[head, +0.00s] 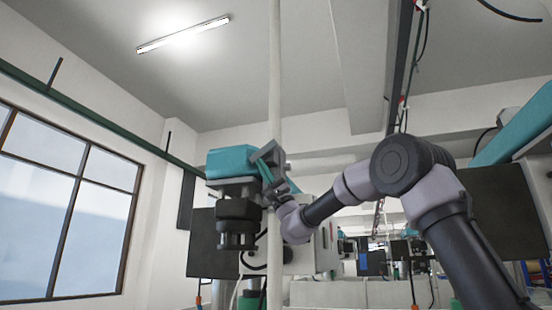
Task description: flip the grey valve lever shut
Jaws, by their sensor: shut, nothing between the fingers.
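My arm reaches in from the lower right, and its wrist bends up at the pale pole in the middle of the head view. My gripper (268,162) is small and dark grey at the end of the wrist, beside the right end of a teal machine head (230,161). It is shut, with nothing seen between its fingers. I cannot make out the grey valve lever as a separate thing. It may be hidden by the gripper or blend with the grey parts there, so I cannot tell its position or any contact.
The pale vertical pole (275,80) stands close by the gripper. A black cylindrical unit (238,218) hangs under the teal head. A dark panel (208,245) is behind it. A window (60,200) is at left, and another teal beam (515,125) is at right.

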